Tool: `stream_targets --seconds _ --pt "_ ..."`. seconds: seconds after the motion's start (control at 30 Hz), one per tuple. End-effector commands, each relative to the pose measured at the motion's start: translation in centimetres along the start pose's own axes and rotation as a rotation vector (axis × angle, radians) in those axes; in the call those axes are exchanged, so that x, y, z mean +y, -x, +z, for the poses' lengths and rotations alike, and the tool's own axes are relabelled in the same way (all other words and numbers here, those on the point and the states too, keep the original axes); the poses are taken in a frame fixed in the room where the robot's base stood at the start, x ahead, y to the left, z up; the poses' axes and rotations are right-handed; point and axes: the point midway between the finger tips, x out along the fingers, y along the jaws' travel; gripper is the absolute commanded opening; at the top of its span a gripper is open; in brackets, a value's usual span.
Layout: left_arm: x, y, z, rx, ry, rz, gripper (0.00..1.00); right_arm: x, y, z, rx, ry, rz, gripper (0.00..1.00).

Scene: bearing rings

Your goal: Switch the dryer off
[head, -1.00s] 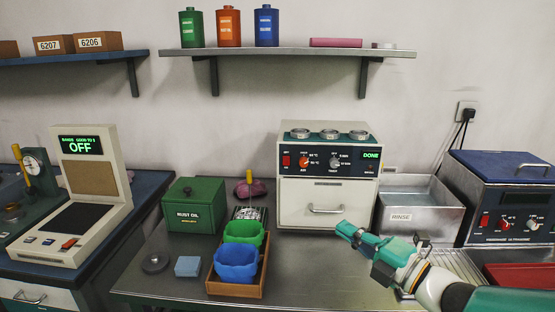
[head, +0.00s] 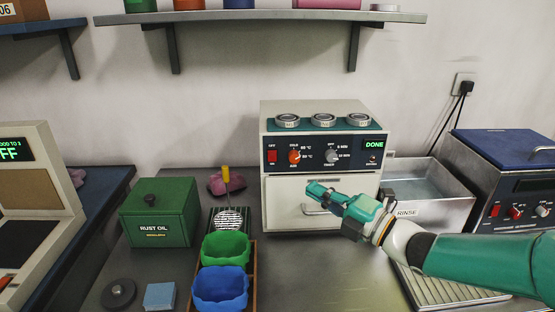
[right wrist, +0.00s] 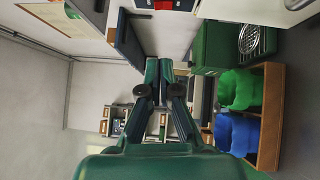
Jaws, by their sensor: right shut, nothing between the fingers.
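The dryer (head: 283,209) is a cream box on the bench with a dark control panel. Its display (head: 373,145) reads DONE in green. A red switch (head: 272,156) sits at the panel's left, beside an orange knob (head: 294,156) and a grey timer knob (head: 330,156). Its drawer below is closed. My right gripper (head: 314,189) is shut and empty, in front of the drawer and below the panel, pointing left. In the right wrist view its fingers (right wrist: 160,72) are together, and a red switch (right wrist: 179,4) shows at the top edge. My left gripper is out of view.
Three metal rings lie on the dryer's top. Left of it are a green rust oil box (head: 157,214), a green bin (head: 225,250) and a blue bin (head: 220,287) in a wooden tray. The rinse basin (head: 437,202) and a blue-lidded machine (head: 508,150) stand right.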

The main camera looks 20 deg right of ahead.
Motion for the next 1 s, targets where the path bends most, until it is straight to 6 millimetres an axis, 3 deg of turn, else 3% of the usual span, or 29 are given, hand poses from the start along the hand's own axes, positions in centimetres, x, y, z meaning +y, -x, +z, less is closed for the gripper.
stream_targets --seconds 0.27,0.7,1.0 --pt "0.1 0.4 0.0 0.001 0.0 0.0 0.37 0.1 -1.8 -0.1 0.006 -0.001 0.001 0.0" --pt "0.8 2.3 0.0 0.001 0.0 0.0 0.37 0.2 -10.3 -0.3 0.008 -0.001 0.0 0.0" --pt "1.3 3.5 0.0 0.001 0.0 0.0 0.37 0.1 -12.8 2.3 0.004 -0.001 0.0 0.0"
